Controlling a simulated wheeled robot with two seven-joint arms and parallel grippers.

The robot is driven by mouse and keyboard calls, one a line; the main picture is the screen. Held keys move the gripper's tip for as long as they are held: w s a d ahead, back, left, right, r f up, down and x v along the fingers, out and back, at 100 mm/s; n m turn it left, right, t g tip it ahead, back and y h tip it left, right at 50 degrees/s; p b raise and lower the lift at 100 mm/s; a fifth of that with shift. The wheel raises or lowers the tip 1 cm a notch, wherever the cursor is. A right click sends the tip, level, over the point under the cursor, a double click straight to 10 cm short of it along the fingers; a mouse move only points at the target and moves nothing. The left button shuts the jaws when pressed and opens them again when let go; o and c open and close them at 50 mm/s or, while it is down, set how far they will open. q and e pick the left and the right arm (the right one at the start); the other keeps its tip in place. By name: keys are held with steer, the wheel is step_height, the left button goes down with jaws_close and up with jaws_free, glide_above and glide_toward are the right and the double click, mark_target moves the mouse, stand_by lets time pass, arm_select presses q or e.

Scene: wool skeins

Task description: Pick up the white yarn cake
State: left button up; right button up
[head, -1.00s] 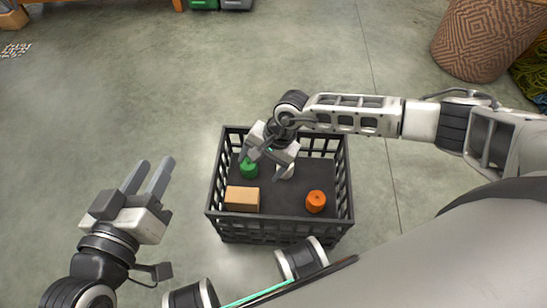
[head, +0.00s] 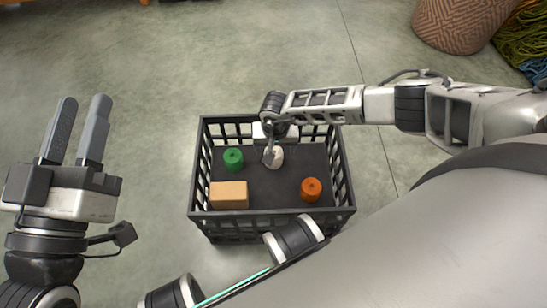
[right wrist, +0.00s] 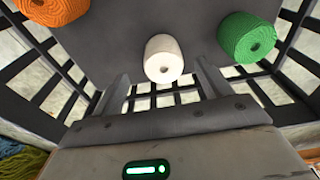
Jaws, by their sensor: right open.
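The white yarn cake (head: 277,157) stands on the floor of the dark crate (head: 345,208), towards its back, partly hidden by my right gripper. It shows whole in the right wrist view (right wrist: 164,58), just ahead of and between the two finger ends. My right gripper (right wrist: 162,72) is open, with a finger to each side of the cake's line; I see no contact. In the head view it reaches over the crate's back part (head: 271,153). My left gripper (head: 83,100) is open and empty, outside the crate on the left, above bare floor.
In the crate are a green yarn cake (head: 233,159) to the left, a tan box (head: 229,195) at the front left and an orange yarn cake (head: 311,189) at the front right. The slatted crate walls surround my right gripper. A woven basket (head: 464,24) stands far right.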

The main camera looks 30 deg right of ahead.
mark_target(274, 152)
steer(key=f+b, duration=0.1)
steer(key=f, duration=0.1)
steer(key=w+f+b, duration=0.1)
steer(key=f+b, duration=0.1)
steer(key=f, duration=0.1)
steer(key=shift+w, duration=0.1)
steer(key=shift+d, duration=0.1)
arm_select(q)
step_height(274, 152, up, 6)
steer(key=s+m+t+h, duration=0.1)
steer(key=m+h, duration=0.5)
steer(key=m, duration=0.1)
steer(key=shift+s+d+m, duration=0.15)
steer(key=shift+s+m, duration=0.2)
steer(key=shift+m, duration=0.05)
arm_select(e)
steer(key=shift+r, duration=0.1)
steer(key=c, duration=1.1)
